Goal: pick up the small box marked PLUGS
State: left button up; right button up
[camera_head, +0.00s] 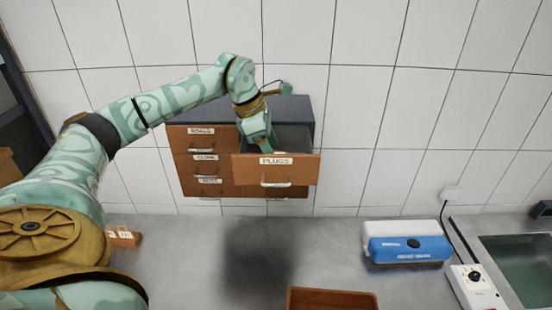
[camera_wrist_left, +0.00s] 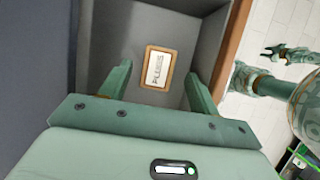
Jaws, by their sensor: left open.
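The small box marked PLUGS (camera_wrist_left: 158,67) lies on the grey floor of an open drawer, with an orange-brown rim and a pale label. The drawer's brown front (camera_head: 303,168), also labelled PLUGS, is pulled out of the cabinet; the drawer wall (camera_wrist_left: 200,40) shows in the left wrist view. My left gripper (camera_head: 262,146) reaches down into the drawer. In the wrist view its open fingers (camera_wrist_left: 158,76) stand on either side of the box, apart from it. The box is hidden in the head view. My right gripper (camera_wrist_left: 280,52) shows small at the right of the wrist view.
The dark-topped cabinet (camera_head: 215,117) has several other labelled drawers, shut. The counter (camera_head: 200,270) holds a blue and white case (camera_head: 408,248), a brown tray (camera_head: 333,293), a white power box (camera_head: 477,285), a sink (camera_head: 525,262) and a small brown box (camera_head: 124,237).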

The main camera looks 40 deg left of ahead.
pick_arm(q)
jog(key=shift+w+d+f, duration=0.1)
jog(key=shift+w+f, duration=0.3)
jog(key=shift+f, duration=0.4)
jog(key=shift+s+r, duration=0.1)
jog(key=c, duration=1.1)
